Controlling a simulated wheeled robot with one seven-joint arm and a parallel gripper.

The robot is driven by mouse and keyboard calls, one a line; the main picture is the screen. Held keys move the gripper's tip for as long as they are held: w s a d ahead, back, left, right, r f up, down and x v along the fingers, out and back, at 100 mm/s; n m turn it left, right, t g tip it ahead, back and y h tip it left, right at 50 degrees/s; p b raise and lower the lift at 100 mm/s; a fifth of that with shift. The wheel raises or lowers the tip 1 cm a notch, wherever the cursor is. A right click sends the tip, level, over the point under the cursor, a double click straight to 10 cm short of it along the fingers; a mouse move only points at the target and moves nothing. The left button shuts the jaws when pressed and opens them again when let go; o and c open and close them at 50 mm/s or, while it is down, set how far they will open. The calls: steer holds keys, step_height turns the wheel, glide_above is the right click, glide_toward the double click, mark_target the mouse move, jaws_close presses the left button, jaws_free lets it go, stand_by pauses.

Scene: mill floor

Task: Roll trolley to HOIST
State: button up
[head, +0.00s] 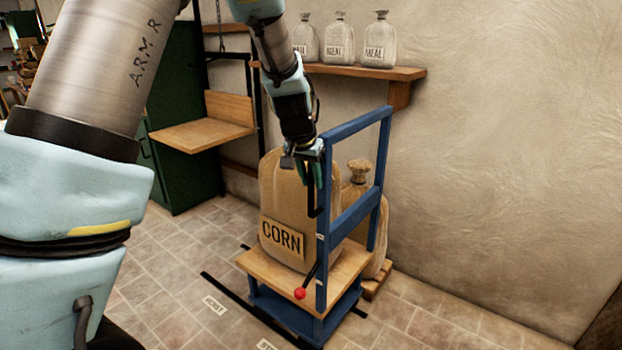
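The trolley has a blue frame (355,213) with an upright end and a wooden deck (262,268). A large tan sack marked CORN (282,240) stands on the deck. A lever with a red knob (300,293) sits at the near corner. My gripper (309,174) points down at the trolley's near left upright, beside a black bar there, in front of the sack. Its fingers overlap the bar and sack, so I cannot tell whether they are closed on anything. No HOIST label shows; a wooden platform (205,134) in a black frame with a chain stands at the back left.
Black rails (238,296) run along the tiled floor under the trolley, with small floor labels (214,305) beside them. A tied sack (358,172) stands behind the trolley on a low pallet (378,281).

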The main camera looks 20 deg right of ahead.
jaws_close()
stand_by(1.0)
